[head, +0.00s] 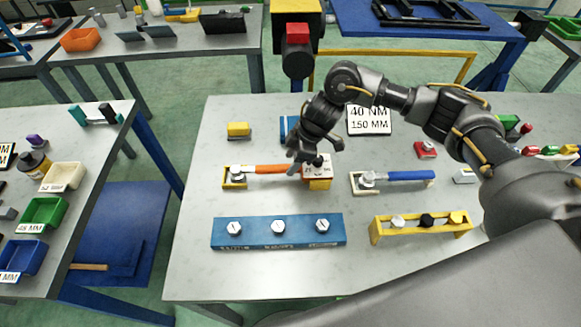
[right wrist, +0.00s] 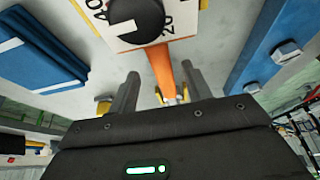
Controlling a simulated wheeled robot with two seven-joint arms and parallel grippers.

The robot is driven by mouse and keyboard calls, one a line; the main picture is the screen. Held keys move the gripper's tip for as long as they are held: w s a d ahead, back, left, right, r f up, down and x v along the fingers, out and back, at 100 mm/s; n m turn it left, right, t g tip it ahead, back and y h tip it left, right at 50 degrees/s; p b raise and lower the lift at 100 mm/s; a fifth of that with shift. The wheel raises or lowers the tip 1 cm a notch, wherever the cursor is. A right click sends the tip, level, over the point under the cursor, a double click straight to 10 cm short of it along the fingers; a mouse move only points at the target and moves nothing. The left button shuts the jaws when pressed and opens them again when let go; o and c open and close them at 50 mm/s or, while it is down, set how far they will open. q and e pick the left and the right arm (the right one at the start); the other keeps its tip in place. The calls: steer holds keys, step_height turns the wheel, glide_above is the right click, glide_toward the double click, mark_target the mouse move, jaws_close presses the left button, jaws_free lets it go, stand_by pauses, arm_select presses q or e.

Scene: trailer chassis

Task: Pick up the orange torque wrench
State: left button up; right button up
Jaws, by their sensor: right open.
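The orange torque wrench (head: 270,169) lies across the grey table, its left end at a yellow holder (head: 234,183) and its right end close to a small dial box (head: 323,165) on a yellow block. My right gripper (head: 300,157) hangs over the right part of the wrench handle, open and empty. In the right wrist view the orange handle (right wrist: 161,66) runs between the two spread fingers (right wrist: 161,92); I cannot tell whether they touch it. The wrench's far end is partly hidden there. My left gripper is not in view.
A blue-handled wrench (head: 405,176) lies to the right. In front are a blue bar (head: 262,240) with three bolts and a yellow rack (head: 420,230). A sign (head: 370,120) and a yellow block (head: 238,130) stand behind. The table's left front corner is clear.

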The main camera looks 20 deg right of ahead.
mark_target(287, 166)
steer(key=p+x, duration=0.1)
steer(key=x, duration=0.3)
steer(key=shift+s+f, duration=0.1)
steer(key=shift+s, duration=0.05)
steer(key=shift+c, duration=0.4)
jaws_close()
